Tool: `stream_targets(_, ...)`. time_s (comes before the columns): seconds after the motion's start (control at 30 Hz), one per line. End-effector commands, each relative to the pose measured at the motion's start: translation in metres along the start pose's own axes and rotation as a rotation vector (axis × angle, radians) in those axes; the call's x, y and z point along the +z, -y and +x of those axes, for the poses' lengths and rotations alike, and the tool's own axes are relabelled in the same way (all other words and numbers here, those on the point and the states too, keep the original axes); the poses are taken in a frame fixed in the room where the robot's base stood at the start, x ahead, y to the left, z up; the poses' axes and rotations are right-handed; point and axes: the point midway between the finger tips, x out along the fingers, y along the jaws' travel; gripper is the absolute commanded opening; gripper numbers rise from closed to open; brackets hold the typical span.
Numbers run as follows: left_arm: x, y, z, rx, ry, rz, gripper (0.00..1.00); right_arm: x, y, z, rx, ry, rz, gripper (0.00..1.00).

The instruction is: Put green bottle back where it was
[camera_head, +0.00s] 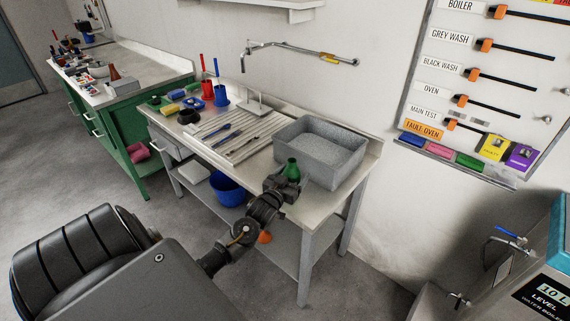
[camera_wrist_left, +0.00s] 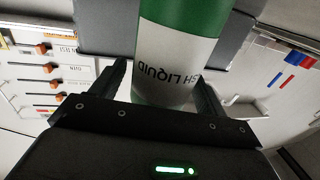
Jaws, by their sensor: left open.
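The green bottle (camera_head: 291,168) shows its green top just above my left gripper (camera_head: 281,188), at the front of the grey basin. In the left wrist view the bottle (camera_wrist_left: 180,60) has a white label reading "SH LIQUID". It is between the two open fingers of my left gripper (camera_wrist_left: 162,88), with a small gap visible on the right side. The bottle's lower part is hidden behind the gripper in the head view, so I cannot tell what its base rests on. My right gripper is not in view.
The grey basin (camera_head: 348,163) stands close behind the bottle on the metal worktable (camera_head: 312,211). A ribbed drainboard (camera_head: 212,129) with utensils lies to the left. Red and blue cups (camera_head: 221,100) stand behind it. A blue bowl (camera_head: 226,189) is on the lower shelf.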

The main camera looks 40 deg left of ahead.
Motion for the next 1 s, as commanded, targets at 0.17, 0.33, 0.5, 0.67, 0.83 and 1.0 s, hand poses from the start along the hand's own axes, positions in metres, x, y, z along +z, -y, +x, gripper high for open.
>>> stream_targets(0.17, 0.004, 0.0, -0.035, 0.0, 0.004, -0.001, 0.75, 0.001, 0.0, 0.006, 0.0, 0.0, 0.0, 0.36)
stream_targets(0.33, 0.004, -0.001, -0.072, 0.001, 0.003, -0.001, 0.75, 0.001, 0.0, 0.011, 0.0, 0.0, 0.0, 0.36)
stream_targets(0.5, 0.003, 0.0, -0.098, -0.001, 0.003, 0.0, 0.75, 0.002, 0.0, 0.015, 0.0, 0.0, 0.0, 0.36)
stream_targets(0.67, 0.001, 0.0, -0.11, -0.001, 0.001, 0.0, 0.75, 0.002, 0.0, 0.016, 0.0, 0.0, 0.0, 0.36)
stream_targets(0.83, 0.001, 0.0, -0.113, -0.001, 0.002, 0.0, 0.75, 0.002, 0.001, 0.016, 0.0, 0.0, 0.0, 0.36)
stream_targets(1.0, 0.001, 0.0, -0.112, -0.001, 0.002, 0.0, 0.75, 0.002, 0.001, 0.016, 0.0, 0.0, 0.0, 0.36)
